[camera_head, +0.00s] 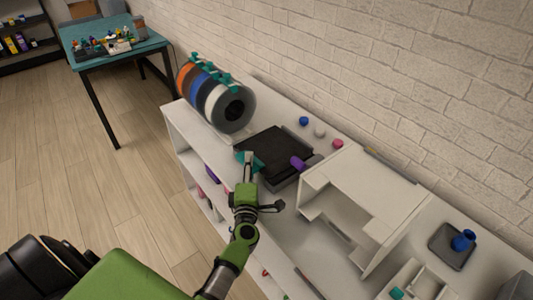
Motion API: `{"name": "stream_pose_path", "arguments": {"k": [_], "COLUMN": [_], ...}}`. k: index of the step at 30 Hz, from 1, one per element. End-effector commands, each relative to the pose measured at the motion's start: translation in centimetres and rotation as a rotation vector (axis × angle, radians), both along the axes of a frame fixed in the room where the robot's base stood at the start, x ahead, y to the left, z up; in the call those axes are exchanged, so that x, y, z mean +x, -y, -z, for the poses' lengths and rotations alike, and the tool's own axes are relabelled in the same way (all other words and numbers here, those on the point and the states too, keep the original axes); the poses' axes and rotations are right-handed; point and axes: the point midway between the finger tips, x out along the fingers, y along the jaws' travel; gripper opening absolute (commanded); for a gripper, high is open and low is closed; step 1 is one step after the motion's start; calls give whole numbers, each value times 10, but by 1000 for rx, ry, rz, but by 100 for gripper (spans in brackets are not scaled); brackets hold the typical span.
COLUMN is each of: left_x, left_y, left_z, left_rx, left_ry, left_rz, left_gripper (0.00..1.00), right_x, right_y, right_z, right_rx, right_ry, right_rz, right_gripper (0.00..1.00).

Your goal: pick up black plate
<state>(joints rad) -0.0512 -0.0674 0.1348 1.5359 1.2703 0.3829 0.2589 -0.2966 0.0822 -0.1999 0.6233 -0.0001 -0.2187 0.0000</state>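A black plate (278,152), square and flat, lies on top of the white shelf unit beside the filament spools. Purple and grey small pieces rest at its right edge. My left gripper (249,162) is at the plate's near left edge, next to a teal piece. I cannot tell whether it touches the plate, or whether its fingers are open or shut. A second, smaller dark plate (440,243) lies farther right with a blue vase (463,240) on it. My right gripper is not in view.
Several filament spools (235,108) stand in a row left of the plate. A white box-like frame (365,190) stands to its right. Small blue, white and pink pieces lie near the brick wall. A teal table (130,48) stands far left.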

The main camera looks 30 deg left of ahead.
Motion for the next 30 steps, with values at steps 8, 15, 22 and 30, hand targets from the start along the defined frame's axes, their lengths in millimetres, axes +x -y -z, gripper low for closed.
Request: {"name": "stream_pose_path", "arguments": {"k": [8,15,22,30], "left_x": [14,14,14,14], "left_y": [-8,-8,-8,-8], "left_z": [2,1,0,-5], "left_rx": [0,0,0,0], "left_ry": [-1,-1,1,0], "left_rz": [0,0,0,0], "left_gripper": [33,2,0,0], "right_x": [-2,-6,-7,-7], "right_y": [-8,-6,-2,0], "right_z": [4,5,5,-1], "right_rx": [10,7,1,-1], "right_ry": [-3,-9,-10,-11], "right_rz": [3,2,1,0], "right_gripper": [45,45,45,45]}}
